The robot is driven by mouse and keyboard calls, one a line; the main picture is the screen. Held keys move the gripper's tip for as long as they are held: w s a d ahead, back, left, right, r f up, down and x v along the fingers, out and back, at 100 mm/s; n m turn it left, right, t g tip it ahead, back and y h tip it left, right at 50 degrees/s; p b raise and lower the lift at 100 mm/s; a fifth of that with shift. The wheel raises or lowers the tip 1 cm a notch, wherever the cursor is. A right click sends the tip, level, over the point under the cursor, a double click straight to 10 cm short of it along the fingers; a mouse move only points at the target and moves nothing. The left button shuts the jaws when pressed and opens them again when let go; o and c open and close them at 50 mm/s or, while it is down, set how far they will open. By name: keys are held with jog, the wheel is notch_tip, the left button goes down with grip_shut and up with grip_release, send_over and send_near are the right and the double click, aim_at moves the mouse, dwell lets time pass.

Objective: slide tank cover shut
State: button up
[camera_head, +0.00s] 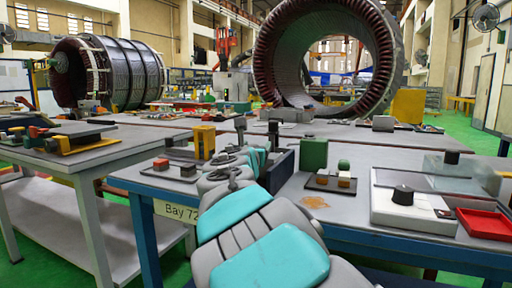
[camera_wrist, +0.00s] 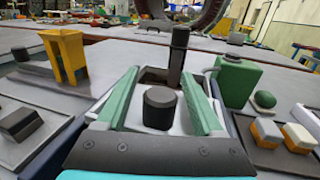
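My gripper (camera_head: 244,154) reaches over a dark, box-shaped tank (camera_head: 284,166) at the near middle of the table. In the wrist view its two green fingers (camera_wrist: 160,82) are spread. A black round knob (camera_wrist: 160,107) stands between them on a pale plate (camera_wrist: 132,118), which looks like the tank cover. Gaps show between the knob and both fingers. A dark opening shows beyond the plate at the far end, with a black upright post (camera_wrist: 178,52) behind it. My fingers and palm hide the plate's edges, and my arm hides the knob in the head view.
A green canister (camera_wrist: 237,80) and a dark tray of small blocks (camera_wrist: 283,150) stand close on the right. A yellow stand (camera_wrist: 65,56) is on the left. Farther right are a white box with a black knob (camera_head: 403,195) and a red tray (camera_head: 486,224).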

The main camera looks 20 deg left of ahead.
grip_shut()
dwell(0.3)
dwell(1.0)
